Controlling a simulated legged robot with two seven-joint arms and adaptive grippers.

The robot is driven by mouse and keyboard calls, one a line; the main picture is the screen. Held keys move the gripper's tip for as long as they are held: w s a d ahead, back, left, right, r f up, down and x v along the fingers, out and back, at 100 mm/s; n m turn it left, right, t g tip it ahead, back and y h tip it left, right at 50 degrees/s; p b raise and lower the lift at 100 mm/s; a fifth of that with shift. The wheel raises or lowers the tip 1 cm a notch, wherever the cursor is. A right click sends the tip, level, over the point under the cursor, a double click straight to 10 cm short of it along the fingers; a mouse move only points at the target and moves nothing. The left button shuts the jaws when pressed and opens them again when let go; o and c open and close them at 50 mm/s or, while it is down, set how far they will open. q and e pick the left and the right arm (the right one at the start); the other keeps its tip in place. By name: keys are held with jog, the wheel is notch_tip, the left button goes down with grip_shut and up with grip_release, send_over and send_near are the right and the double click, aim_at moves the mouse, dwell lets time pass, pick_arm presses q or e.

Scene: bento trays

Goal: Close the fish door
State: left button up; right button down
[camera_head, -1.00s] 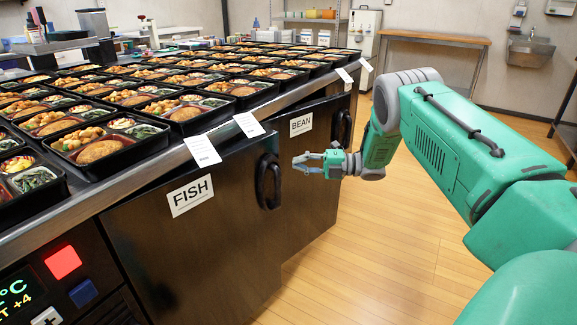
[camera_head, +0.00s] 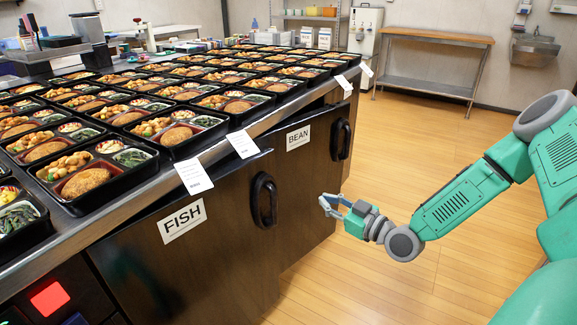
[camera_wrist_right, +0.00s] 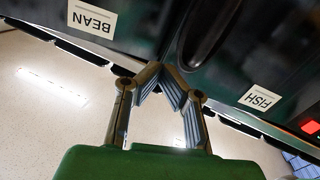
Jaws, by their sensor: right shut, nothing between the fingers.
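The fish door (camera_head: 215,255) is a dark cabinet door with a white FISH label (camera_head: 182,220) and a black loop handle (camera_head: 263,200) near its right edge. It stands slightly ajar, its right edge out from the counter front. In the right wrist view its label (camera_wrist_right: 260,97) shows upside down. My right gripper (camera_head: 327,204) is shut and empty, to the right of the handle and apart from it in the head view. The wrist view shows its fingertips (camera_wrist_right: 165,70) together in front of the dark doors. My left gripper is out of view.
The bean door (camera_head: 308,185), with its own handle (camera_head: 341,139), is to the right of the fish door. Bento trays (camera_head: 95,174) cover the steel counter (camera_head: 140,205); paper tags (camera_head: 194,176) hang over its edge. The wooden floor (camera_head: 420,130) at right is open.

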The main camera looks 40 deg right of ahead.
aim_at(271, 172)
jog(key=a+r+m, duration=0.2)
jog(key=a+r, duration=0.2)
jog(key=shift+y, duration=0.4)
jog(key=b+x, duration=0.1)
jog(key=x, duration=0.3)
jog(key=b+x, duration=0.2)
jog(key=x, duration=0.2)
jog(key=b+x, duration=0.1)
jog(key=x, duration=0.3)
jog(key=shift+d+f+b, duration=0.1)
jog(key=shift+f+b, duration=0.2)
jog(key=shift+b, duration=0.1)
jog(key=shift+w+r, duration=0.1)
jog(key=shift+w, duration=0.3)
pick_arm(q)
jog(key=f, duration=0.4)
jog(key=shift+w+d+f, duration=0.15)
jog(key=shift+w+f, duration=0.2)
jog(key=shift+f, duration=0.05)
